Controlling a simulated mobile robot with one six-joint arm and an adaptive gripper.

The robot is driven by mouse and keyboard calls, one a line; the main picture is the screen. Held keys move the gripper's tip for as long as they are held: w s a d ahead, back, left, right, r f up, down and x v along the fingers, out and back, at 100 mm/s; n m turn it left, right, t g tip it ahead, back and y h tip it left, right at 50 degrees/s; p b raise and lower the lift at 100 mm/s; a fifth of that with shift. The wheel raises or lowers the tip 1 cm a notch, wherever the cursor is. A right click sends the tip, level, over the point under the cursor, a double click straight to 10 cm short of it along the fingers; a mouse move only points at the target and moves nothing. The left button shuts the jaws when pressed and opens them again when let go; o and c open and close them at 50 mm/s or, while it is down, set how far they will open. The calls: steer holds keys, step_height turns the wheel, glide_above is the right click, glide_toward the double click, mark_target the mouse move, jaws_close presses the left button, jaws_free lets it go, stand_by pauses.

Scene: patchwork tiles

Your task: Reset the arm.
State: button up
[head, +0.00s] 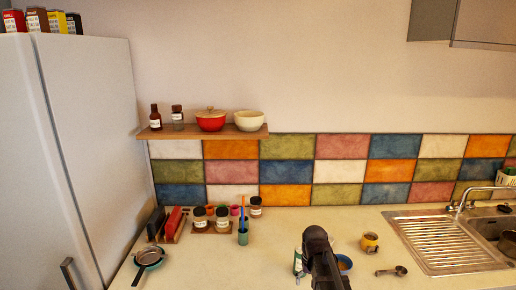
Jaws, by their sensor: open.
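A dark part of my own arm (318,258) rises from the bottom edge, right of centre, in front of the counter. Its rounded upper end stands between a small white-and-green labelled container and a blue bowl. I see no gripper fingers. My gripper is outside the picture or hidden by the arm, and I see nothing held.
The counter (415,277) holds a labelled container (298,262), a blue bowl (345,263), a yellow cup (369,243), a scoop (392,271), jars (222,217), a cup with sticks (243,235) and a pan (149,257). A sink (492,228) is right, a fridge (85,150) left, a shelf (205,132) above.

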steer(key=s+f+b, duration=0.2)
steer(key=s+f, duration=0.1)
steer(key=s, duration=0.8)
steer(key=shift+a+f, duration=0.15)
steer(key=shift+f, duration=0.05)
